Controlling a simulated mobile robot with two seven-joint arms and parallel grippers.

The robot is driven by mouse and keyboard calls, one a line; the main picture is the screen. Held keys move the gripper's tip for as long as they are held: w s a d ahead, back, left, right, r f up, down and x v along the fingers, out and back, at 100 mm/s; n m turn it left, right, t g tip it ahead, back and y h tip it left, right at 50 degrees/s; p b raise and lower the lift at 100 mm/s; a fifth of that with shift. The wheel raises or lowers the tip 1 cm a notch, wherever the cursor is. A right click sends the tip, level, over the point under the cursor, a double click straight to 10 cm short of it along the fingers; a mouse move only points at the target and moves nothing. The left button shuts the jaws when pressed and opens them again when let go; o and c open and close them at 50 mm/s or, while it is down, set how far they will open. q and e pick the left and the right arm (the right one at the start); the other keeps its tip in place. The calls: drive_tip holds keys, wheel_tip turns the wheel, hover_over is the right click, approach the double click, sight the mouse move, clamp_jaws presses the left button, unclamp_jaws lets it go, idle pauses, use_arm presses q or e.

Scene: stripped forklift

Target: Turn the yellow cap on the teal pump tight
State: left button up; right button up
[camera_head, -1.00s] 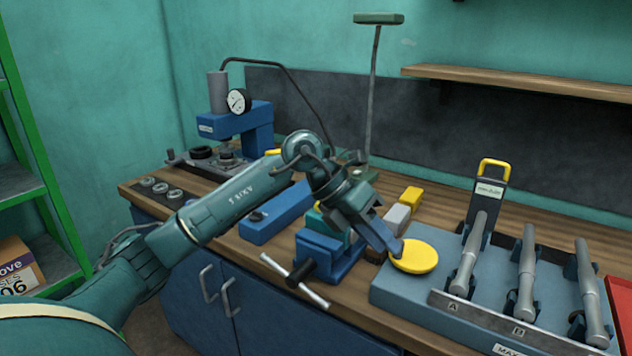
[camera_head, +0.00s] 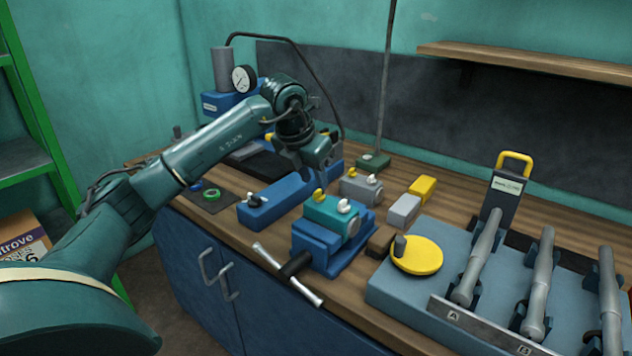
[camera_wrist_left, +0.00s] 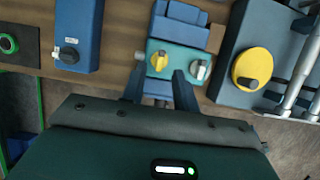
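The teal pump (camera_head: 334,222) sits in the blue vise (camera_head: 318,248) near the bench's front edge. Its yellow cap (camera_head: 319,195) is on the left of its top and a white knob (camera_head: 343,206) is on the right. My left gripper (camera_head: 320,181) is above and just behind the yellow cap. In the left wrist view my left gripper (camera_wrist_left: 158,82) is open, its two fingers apart. The yellow cap (camera_wrist_left: 158,61) shows beyond the gap between them, with nothing held. The teal pump (camera_wrist_left: 178,52) is fully lit there. My right gripper is not in view.
A blue block (camera_head: 283,207) with a dark knob lies left of the vise. A grey unit (camera_head: 361,187) stands behind the pump. A grey tool stand (camera_head: 400,290) with a yellow disc (camera_head: 417,255) is at right. The vise handle (camera_head: 287,274) sticks out over the front edge.

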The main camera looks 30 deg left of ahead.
sight(318, 190)
use_arm(q)
drive_tip(key=shift+x, duration=1.55)
clamp_jaws()
